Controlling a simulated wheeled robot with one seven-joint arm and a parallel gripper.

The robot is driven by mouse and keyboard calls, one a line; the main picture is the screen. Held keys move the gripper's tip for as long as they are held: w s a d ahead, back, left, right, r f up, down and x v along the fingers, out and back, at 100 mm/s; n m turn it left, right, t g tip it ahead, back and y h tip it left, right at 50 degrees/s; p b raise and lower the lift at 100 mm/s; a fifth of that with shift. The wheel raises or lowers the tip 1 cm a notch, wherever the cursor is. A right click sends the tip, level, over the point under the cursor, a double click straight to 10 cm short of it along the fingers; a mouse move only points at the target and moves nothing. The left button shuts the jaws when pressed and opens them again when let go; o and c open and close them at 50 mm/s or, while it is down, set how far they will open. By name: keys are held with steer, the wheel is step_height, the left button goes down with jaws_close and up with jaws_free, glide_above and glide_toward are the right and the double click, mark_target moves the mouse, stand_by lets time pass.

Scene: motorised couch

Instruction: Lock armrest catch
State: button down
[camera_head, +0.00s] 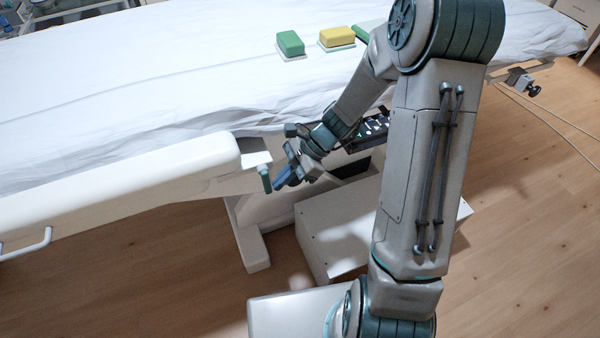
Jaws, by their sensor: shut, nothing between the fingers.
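The white armrest (125,190) runs along the near left side of the couch. At its right end is a small white bracket with a teal catch lever (265,179) that hangs downward. My gripper (279,184) is shut and empty, with its blue fingers just to the right of the lever. I cannot tell whether the fingers touch the lever. My wrist and forearm come in from the upper right and hide part of the couch's side behind them.
A white sheet covers the couch (180,70). A green block (290,43) and a yellow block (337,36) rest on it. A dark control panel (366,134) is behind my wrist. A white box (335,245) stands on the floor below. Wooden floor is clear at lower left.

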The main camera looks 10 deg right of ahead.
steer(key=shift+a, duration=0.15)
stand_by(0.3)
steer(key=shift+r, duration=0.1)
steer(key=d+f+p+v, duration=0.1)
steer(key=p+v, duration=0.5)
steer(key=v, duration=0.8)
steer(key=s+r+n+t+h+p, duration=0.1)
steer(key=s+r+n+h+p, duration=0.2)
steer(key=r, duration=0.8)
steer(key=s+r+n+t+h+p, duration=0.2)
steer(key=s+r+n+h+p, duration=0.1)
steer(key=s+r+n+p, duration=0.4)
steer(key=s+d+r+n+t+h+p, duration=0.1)
steer(key=s+r+n+p, duration=0.3)
steer(key=r+p, duration=0.5)
steer(key=shift+s+r+n+t+h+p, duration=0.4)
steer(key=shift+r+h, duration=0.5)
steer(key=shift+r, duration=2.05)
